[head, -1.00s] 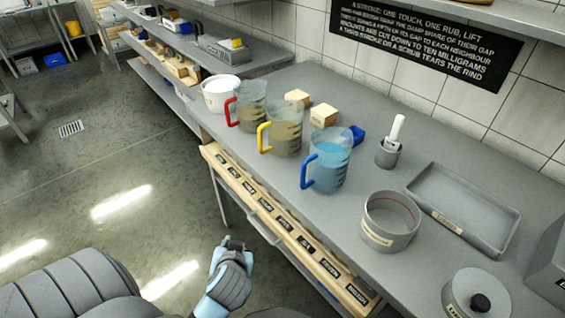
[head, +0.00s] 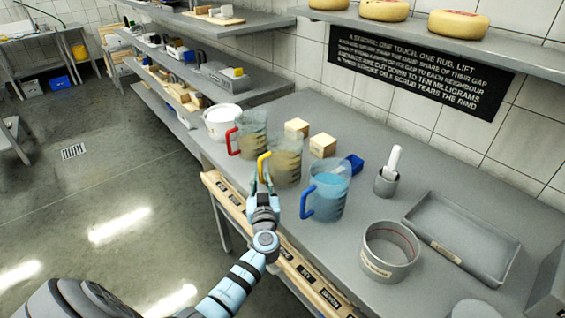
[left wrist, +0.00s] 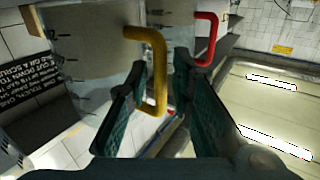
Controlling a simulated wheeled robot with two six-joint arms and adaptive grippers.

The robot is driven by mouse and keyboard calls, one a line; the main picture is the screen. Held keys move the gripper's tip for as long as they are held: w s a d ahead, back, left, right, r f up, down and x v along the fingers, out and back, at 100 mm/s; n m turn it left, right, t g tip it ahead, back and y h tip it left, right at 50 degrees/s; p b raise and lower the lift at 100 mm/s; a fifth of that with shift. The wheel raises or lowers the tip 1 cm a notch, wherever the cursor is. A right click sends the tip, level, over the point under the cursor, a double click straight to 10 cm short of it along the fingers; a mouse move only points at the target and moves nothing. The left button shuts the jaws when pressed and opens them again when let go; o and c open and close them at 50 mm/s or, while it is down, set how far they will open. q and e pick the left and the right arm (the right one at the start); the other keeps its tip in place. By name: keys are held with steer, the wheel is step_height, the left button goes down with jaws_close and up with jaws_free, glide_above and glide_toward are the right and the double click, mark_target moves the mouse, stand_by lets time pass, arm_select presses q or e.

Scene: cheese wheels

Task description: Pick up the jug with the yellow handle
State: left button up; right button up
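The jug with the yellow handle (head: 284,162) is a clear measuring jug with brownish liquid, upright on the grey bench between two other jugs. Its yellow handle (left wrist: 158,70) faces my left gripper (head: 263,180). In the left wrist view, my left gripper (left wrist: 160,68) is open, and the yellow handle shows between its two dark fingers, with a gap on each side. I cannot tell whether a finger touches it. In the head view the gripper partly covers the handle's lower part. My right gripper is not in view.
A red-handled jug (head: 252,135) stands close on the left, and a blue-handled jug (head: 328,190) with blue liquid close on the right. Two pale blocks (head: 322,145) and a blue object (head: 353,164) lie behind. A round grey container (head: 390,250) and tray (head: 465,235) are at right.

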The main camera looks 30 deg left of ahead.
mark_target(261, 175)
arm_select(q)
steer(key=shift+x, duration=1.5)
steer(key=shift+r, duration=0.1)
jaws_close()
steer(key=shift+r, duration=0.15)
